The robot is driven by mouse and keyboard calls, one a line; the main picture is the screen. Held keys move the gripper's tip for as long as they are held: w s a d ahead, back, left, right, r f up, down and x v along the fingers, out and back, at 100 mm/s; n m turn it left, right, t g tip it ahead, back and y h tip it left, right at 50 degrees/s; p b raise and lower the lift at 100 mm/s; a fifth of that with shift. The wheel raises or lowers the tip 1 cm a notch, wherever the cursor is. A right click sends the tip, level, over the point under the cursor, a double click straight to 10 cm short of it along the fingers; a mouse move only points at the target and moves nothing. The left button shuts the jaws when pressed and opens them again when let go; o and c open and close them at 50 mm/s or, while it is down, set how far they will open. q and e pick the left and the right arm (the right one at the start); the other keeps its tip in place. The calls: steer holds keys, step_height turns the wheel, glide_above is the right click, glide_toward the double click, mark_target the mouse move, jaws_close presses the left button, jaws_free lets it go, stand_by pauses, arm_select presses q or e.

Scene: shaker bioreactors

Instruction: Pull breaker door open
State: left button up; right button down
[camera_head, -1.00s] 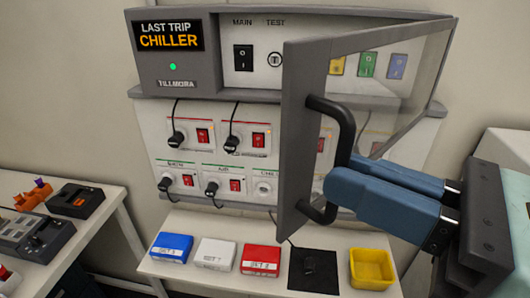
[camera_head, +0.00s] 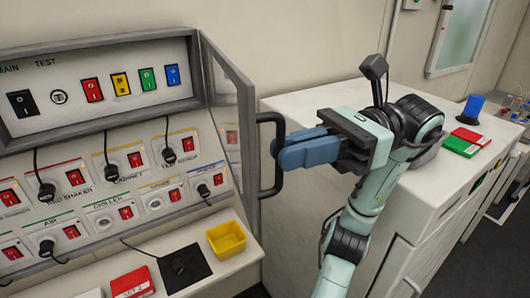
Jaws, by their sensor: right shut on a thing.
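The breaker door (camera_head: 228,95) is a grey-framed clear panel hinged on the right side of the breaker panel (camera_head: 105,110). It stands swung wide open, seen nearly edge-on, and the switches behind it are uncovered. Its black bar handle (camera_head: 278,160) faces right. My right gripper (camera_head: 284,155) has blue fingers and is shut on the handle at about its middle. My left gripper is not in view.
Below the panel, a ledge holds a yellow bin (camera_head: 226,240), a black mat (camera_head: 184,268) and a red box (camera_head: 132,283). A white cabinet (camera_head: 300,105) stands close behind the handle and my right arm. Green (camera_head: 459,147) and red boxes lie on it.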

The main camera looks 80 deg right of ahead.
steer(key=shift+s+d, duration=0.4)
steer(key=shift+s, duration=0.05)
steer(key=shift+r, duration=0.1)
steer(key=c, duration=1.2)
jaws_free()
steer(key=shift+w+d, duration=0.1)
steer(key=shift+d, duration=0.05)
